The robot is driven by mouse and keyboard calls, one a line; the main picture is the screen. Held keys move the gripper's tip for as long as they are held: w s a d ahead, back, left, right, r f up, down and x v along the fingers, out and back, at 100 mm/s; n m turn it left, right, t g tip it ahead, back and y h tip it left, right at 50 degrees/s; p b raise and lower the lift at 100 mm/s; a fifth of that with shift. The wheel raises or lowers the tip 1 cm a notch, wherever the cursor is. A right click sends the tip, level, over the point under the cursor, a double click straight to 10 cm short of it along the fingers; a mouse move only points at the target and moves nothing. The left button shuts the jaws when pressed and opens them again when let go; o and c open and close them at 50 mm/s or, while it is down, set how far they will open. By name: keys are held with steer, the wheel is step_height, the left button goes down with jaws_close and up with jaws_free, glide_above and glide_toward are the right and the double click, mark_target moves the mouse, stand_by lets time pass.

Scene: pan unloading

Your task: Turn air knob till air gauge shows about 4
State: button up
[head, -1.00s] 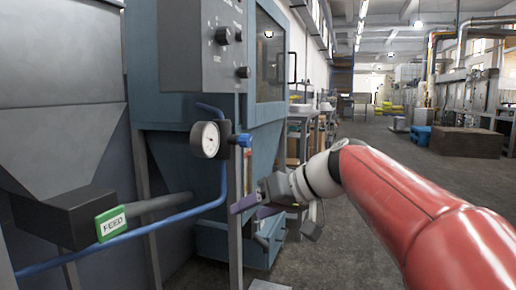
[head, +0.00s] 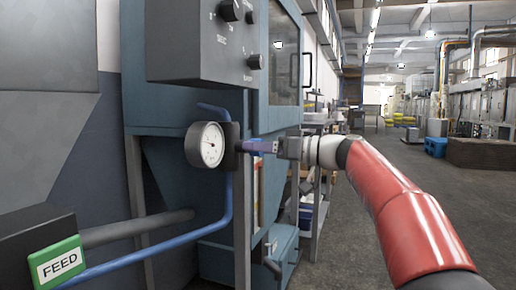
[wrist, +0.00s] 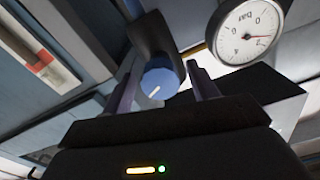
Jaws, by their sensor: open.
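The air knob (wrist: 160,78) is blue with a white pointer line, on a dark regulator block (wrist: 150,35). My gripper (wrist: 164,68) is open, with one finger on each side of the knob; contact cannot be told. In the head view my gripper (head: 252,146) points left at the block's right side, and the knob is hidden there. The round white air gauge (head: 206,144) sits left of the block. In the wrist view the gauge (wrist: 250,32) shows a reddish needle pointing right in the picture; its numbers are too small to read surely.
A grey control panel (head: 205,40) with black knobs overhangs the gauge. A blue pipe (head: 150,250) runs below, beside a green FEED sign (head: 56,264). A teal cabinet (head: 283,60) stands behind. The floor (head: 400,185) to the right is open.

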steer(key=shift+w+a, duration=0.15)
steer(key=shift+a, duration=0.25)
steer(key=c, duration=1)
